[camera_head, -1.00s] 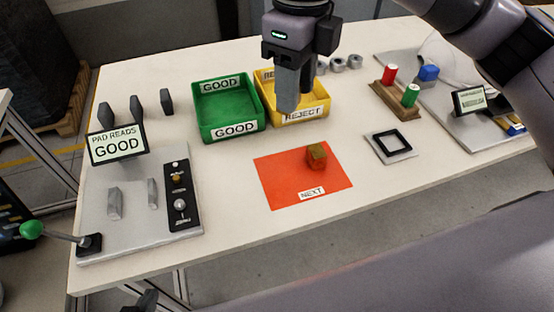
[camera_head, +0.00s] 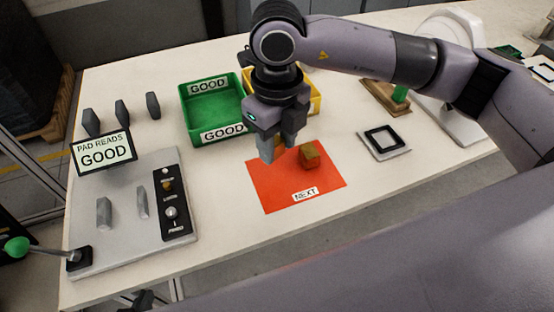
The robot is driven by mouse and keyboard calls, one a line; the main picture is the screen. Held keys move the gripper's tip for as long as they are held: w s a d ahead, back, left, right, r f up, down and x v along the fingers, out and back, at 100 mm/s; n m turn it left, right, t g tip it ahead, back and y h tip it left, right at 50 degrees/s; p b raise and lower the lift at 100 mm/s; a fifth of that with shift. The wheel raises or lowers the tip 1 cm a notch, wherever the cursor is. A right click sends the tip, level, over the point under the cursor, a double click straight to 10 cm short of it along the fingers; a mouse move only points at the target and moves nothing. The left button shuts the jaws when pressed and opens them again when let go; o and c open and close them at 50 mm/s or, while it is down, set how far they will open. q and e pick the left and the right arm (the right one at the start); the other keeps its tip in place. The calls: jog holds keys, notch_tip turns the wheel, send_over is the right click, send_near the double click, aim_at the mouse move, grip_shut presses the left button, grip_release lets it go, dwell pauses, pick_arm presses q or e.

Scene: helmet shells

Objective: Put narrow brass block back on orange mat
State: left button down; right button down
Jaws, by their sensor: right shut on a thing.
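My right gripper (camera_head: 279,152) hangs low over the upper left part of the orange mat (camera_head: 270,190), its fingers pointing down. It is shut on the narrow brass block (camera_head: 279,142), of which only a small sliver shows between the fingers. I cannot tell whether the block touches the mat. A wider brass-brown block (camera_head: 310,156) stands on the mat just right of the fingers. The mat bears a NEXT label near its front edge. A dark tip of my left gripper (camera_head: 144,299) shows at the bottom edge; its jaws cannot be made out.
The green GOOD bin (camera_head: 189,122) and partly hidden yellow bin (camera_head: 316,98) stand behind the gripper. A black-framed square pad (camera_head: 384,141) lies right of the mat. The grey test plate (camera_head: 110,262), with its GOOD screen (camera_head: 103,153), fills the left. The mat's front is clear.

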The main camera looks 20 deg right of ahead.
aim_at(277, 158)
notch_tip(277, 158, down, 6)
jog(key=shift+r, duration=0.1)
dwell(0.4)
jog(key=c, duration=0.6)
grip_release()
